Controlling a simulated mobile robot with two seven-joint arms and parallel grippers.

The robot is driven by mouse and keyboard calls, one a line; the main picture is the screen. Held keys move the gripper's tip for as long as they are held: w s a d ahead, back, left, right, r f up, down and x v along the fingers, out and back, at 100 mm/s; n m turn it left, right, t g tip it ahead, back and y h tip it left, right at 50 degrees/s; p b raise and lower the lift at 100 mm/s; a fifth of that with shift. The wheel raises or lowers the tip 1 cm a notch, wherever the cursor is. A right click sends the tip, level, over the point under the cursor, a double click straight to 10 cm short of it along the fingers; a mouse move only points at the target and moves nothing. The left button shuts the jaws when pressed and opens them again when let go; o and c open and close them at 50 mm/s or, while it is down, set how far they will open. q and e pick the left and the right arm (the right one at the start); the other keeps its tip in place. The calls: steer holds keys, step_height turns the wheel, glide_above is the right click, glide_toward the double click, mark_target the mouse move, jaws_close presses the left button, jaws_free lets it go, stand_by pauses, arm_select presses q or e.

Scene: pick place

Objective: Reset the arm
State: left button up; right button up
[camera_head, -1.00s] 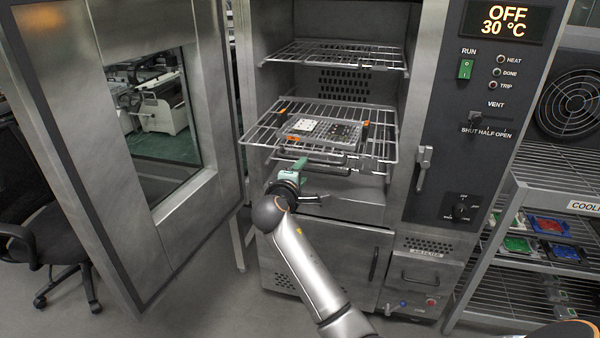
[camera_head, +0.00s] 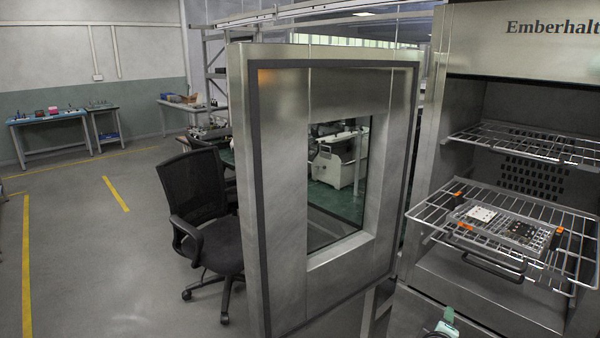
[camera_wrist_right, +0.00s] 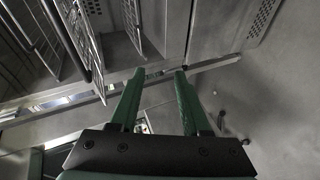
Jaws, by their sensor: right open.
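My right gripper (camera_head: 446,322) shows only in part at the bottom edge of the head view, below and in front of the oven's pulled-out rack. In the right wrist view the two green fingers (camera_wrist_right: 159,92) stand apart with nothing between them. The gripper is open and empty. Most of the right arm is out of the head view. My left gripper is not in view.
The oven door (camera_head: 285,200) stands wide open, left of the oven. A wire rack (camera_head: 436,222) juts out, bearing a tray (camera_head: 497,238) with white and dark parts. An office chair (camera_head: 205,235) stands behind the door. The floor (camera_head: 75,260) at left is clear.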

steer(key=s+a+f+m+y, duration=0.1)
steer(key=s+a+f+y, duration=0.2)
steer(key=s+a+f, duration=0.35)
steer(key=s+a+f+m+y, duration=0.1)
steer(key=s+a+f+y, duration=0.25)
steer(key=s+f, duration=0.6)
steer(key=s+a+f+m+g+y, duration=0.1)
steer(key=s+a+f+m, duration=0.1)
steer(key=s, duration=0.4)
steer(key=s+a+f+m+g+y, duration=0.1)
steer(key=s+a+f+m+y, duration=0.1)
steer(key=s, duration=0.5)
steer(key=shift+a+m, duration=0.5)
steer(key=shift+a, duration=0.6)
